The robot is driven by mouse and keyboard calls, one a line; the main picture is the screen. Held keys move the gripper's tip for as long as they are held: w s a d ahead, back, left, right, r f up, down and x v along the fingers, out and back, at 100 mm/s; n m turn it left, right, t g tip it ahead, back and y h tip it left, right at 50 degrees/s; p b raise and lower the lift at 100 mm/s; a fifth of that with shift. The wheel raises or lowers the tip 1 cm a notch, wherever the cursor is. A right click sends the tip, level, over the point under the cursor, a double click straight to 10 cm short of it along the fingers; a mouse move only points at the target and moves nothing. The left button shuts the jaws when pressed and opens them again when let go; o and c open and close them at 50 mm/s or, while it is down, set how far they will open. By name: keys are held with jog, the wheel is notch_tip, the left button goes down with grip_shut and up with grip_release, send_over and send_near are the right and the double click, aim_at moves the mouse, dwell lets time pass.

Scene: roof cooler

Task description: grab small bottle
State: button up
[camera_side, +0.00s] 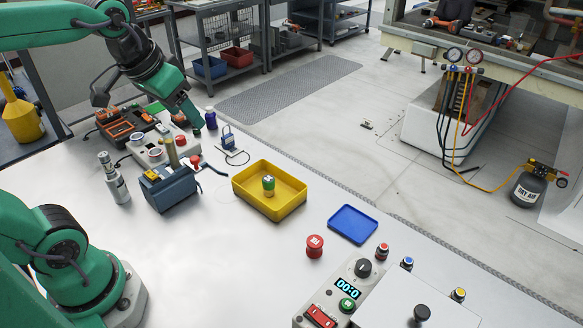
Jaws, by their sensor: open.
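My gripper (195,122) is at the end of the green arm in the upper left, pointing down and to the right. Its jaws are small and partly hidden, but they read as open. A small dark blue bottle (211,119) stands upright just right of the gripper tip; I cannot tell whether they touch. A silver bottle (114,179) stands upright on the left part of the bench, well apart from the gripper. A small green and yellow item with a pale top (268,186) stands in the yellow tray (270,207); I cannot tell whether it is a bottle.
A blue tray (352,224), a red button (315,246) and a timer panel (345,288) are at right. The front middle bench is clear.

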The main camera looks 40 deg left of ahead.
jog(key=w+a+r+n+g, duration=0.1)
jog(key=w+a, duration=0.2)
jog(key=w, duration=0.3)
jog(key=w+a+r, duration=0.1)
jog(key=w+a, duration=0.3)
jog(key=w, duration=0.2)
jog(key=n+g, duration=0.3)
jog(key=g, duration=0.1)
send_over(208, 108)
jog(key=f, duration=2)
jog(key=shift+d+f, duration=0.2)
jog(key=shift+d, duration=0.1)
jog(key=shift+a+f, duration=0.3)
jog(key=shift+f, duration=1.4)
jog(key=shift+w+d+f, duration=0.1)
jog(key=shift+w+f, duration=0.05)
jog(key=shift+f, duration=2.45)
